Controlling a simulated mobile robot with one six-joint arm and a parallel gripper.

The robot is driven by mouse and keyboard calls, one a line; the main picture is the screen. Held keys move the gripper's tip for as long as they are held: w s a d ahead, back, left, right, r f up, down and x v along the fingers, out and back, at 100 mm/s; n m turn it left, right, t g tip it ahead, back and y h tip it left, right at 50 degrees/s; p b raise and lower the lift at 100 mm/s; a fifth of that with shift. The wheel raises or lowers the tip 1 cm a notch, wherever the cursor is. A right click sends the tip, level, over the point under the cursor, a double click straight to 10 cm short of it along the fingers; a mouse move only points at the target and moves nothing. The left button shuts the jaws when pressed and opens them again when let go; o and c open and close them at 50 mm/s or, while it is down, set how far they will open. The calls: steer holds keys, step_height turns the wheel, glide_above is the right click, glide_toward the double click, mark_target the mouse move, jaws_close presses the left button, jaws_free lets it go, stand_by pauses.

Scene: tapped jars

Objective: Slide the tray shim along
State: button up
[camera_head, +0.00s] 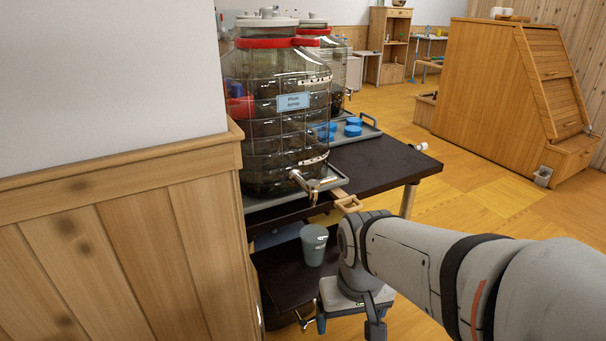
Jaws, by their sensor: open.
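A light wooden piece with a looped end, which looks like the tray shim (347,202), sticks out at the front edge of the dark table, by the corner of the grey tray (262,204). How far it runs under the tray is hidden. A large ribbed glass jar (285,125) labelled plum syrup stands on the tray, with a metal tap (314,184) at its front. My gripper (342,322) is open and points down, below and in front of the shim, apart from it. My wrist is just below and right of the loop.
A grey cup (314,244) stands on the dark lower shelf (285,285), left of my wrist. A second jar (338,75) and blue lids (353,127) are behind. The right part of the tabletop (385,163) is bare. A wood-panelled wall (120,240) closes the left side.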

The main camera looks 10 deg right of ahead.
mark_target(354, 207)
steer(key=shift+c, duration=0.2)
stand_by(0.3)
